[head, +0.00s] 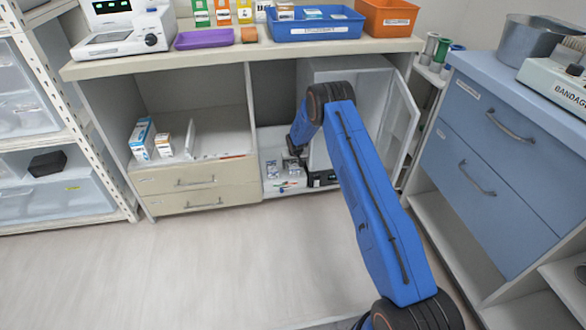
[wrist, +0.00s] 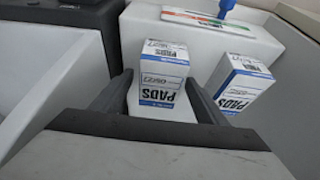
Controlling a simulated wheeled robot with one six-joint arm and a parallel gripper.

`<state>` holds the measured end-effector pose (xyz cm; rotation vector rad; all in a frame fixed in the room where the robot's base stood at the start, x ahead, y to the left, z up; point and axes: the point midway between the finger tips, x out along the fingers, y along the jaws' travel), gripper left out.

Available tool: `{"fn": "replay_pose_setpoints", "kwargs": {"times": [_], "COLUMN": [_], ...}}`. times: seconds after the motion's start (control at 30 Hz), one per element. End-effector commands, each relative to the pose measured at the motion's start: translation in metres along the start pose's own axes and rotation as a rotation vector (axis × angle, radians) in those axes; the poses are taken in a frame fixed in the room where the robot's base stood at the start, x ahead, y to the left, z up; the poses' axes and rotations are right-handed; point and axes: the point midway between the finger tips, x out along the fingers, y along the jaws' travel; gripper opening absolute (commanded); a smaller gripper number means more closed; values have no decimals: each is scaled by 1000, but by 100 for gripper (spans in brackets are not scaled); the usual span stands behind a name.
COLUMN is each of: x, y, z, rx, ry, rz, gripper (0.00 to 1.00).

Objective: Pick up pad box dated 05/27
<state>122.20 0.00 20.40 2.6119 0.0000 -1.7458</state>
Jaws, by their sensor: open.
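Two white and blue pad boxes show in the wrist view. The nearer pad box (wrist: 160,72), its date appearing to read 05/27 upside down, stands between the two fingers of my gripper (wrist: 158,94). The fingers are open, one on each side of it; I cannot tell whether either touches it. The other pad box (wrist: 239,86) stands just right of the right finger, tilted in the picture; its date is too small to read surely. In the head view small boxes (head: 272,169) show in the low compartment, and my gripper is mostly hidden by my arm.
A white tray (wrist: 232,38) with coloured strips and a blue item lies behind the boxes. An open cabinet door (head: 398,125) stands right of my arm. Drawers (head: 190,190) are left of the compartment. The countertop (head: 215,59) is above it. The floor in front is clear.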

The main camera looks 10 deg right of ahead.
Motion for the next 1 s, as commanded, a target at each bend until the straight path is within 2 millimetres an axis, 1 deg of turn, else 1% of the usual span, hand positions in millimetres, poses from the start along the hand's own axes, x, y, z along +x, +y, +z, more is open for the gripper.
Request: {"fn": "replay_pose_setpoints", "kwargs": {"times": [0.47, 0.5, 0.53, 0.57, 0.6, 0.67, 0.7, 1.0], "x": [2, 2, 2, 2, 2, 2, 2, 0], "y": [0, 0, 0, 0, 0, 0, 0, 0], "z": [1, 1, 1, 1, 1, 1, 1, 0], "rx": [0, 0, 0, 0, 0, 0, 0, 0], "ry": [0, 0, 0, 0, 0, 0, 0, 1], "rz": [0, 0, 0, 0, 0, 0, 0, 0], "gripper": [67, 62, 55, 48, 38, 24, 22, 22]}}
